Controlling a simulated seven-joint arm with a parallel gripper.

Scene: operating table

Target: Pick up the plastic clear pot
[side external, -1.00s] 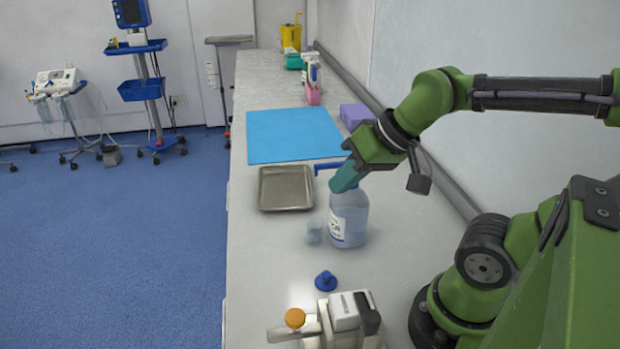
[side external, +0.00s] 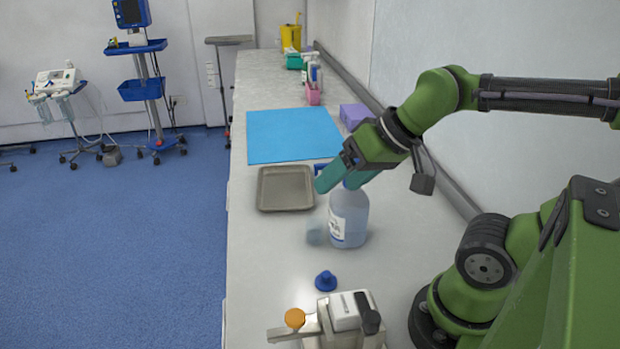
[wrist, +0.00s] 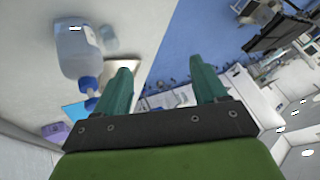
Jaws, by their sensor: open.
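The small clear plastic pot (side external: 316,233) stands on the counter, just left of a large clear bottle (side external: 349,222) that partly overlaps it. In the wrist view the pale pot (wrist: 109,39) is at the upper left beside the bottle (wrist: 76,52) with its blue pump. My gripper (side external: 342,183) is above the pot, in front of the bottle's pump top in the side view. Its two teal fingers are open and empty, and they also show in the wrist view (wrist: 160,68). The pot is apart from the fingers.
A metal tray (side external: 286,189) and a blue mat (side external: 293,137) lie beyond the pot. A purple box (side external: 356,115) is by the wall. A blue cap-like piece (side external: 325,281) and a grey device (side external: 345,312) are nearer. The counter's left edge drops to the blue floor.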

